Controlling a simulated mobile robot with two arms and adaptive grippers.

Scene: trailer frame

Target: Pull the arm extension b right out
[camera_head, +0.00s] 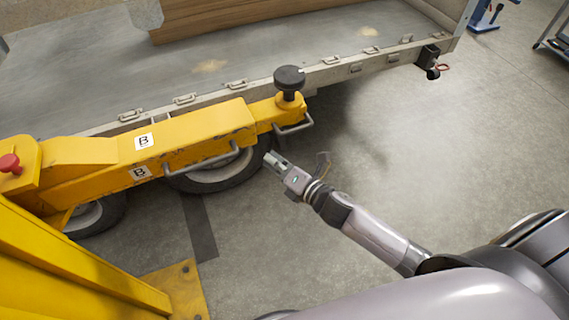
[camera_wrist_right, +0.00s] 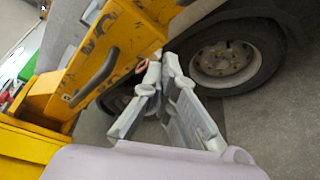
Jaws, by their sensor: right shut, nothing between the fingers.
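The yellow lift arm marked B (camera_head: 190,137) reaches across the trailer's near edge. Its narrower extension (camera_head: 262,113) sticks out at the right end and carries a round black pad (camera_head: 289,78). A grey handle (camera_head: 294,127) is on the extension's near side, and a longer grey handle (camera_head: 205,163) is on the thicker arm. My right gripper (camera_head: 269,157) is shut and empty, below the extension handle and apart from it. In the right wrist view its fingers (camera_wrist_right: 158,62) meet in front of the yellow arm, where a grey handle (camera_wrist_right: 98,72) shows. My left gripper is out of view.
A trailer bed (camera_head: 240,57) with a metal rim lies behind the arm. A tyre (camera_head: 215,175) is below the arm; a wheel also shows in the right wrist view (camera_wrist_right: 225,60). A yellow post (camera_head: 75,265) stands at left. The floor (camera_head: 450,140) at right is free.

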